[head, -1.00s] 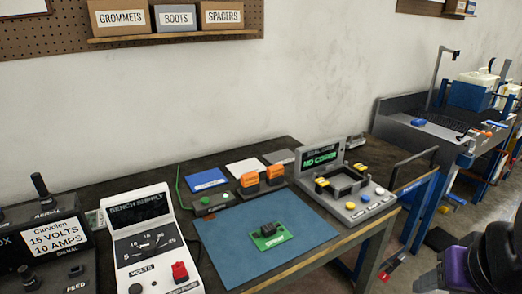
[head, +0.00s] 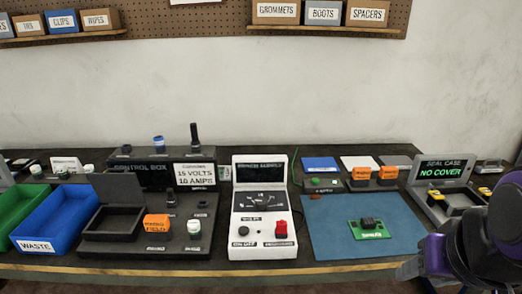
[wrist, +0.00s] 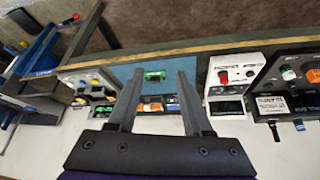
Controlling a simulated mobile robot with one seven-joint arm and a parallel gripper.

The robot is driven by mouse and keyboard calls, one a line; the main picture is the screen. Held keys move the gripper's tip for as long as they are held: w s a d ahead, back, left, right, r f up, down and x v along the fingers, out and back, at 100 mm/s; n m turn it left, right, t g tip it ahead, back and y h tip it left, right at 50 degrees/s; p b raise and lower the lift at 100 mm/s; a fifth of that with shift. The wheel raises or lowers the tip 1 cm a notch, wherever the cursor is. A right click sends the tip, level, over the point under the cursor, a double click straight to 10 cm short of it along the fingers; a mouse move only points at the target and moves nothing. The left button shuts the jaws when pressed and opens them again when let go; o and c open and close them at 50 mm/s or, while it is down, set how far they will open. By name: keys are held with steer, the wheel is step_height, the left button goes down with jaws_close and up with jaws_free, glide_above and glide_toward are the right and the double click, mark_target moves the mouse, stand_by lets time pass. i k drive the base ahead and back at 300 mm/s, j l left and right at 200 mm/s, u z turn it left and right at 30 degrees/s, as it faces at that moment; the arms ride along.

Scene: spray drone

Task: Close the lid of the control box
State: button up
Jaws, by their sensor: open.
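The control box (head: 205,248) is a dark grey console left of centre in the head view, with its name on the back panel. At its left is an open compartment (head: 88,236), seemingly empty inside. A dark flat lid (head: 118,186) stands raised at the compartment's back edge. Part of the control box also shows at the right edge of the wrist view (wrist: 290,78), where its lid is out of view. My gripper (wrist: 157,68) is open with nothing between its fingers, above the bench and well to the right of the control box in the head view.
An orange block (head: 157,223) sits beside the compartment. A blue waste bin (head: 38,245) stands left of the control box. The white bench supply (head: 262,215) stands right of it. Beyond are a blue mat (head: 330,240) with a green board (head: 371,228) and a seal case (head: 440,185).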

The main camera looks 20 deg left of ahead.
mark_target(125, 187)
steer(key=u, duration=1.35)
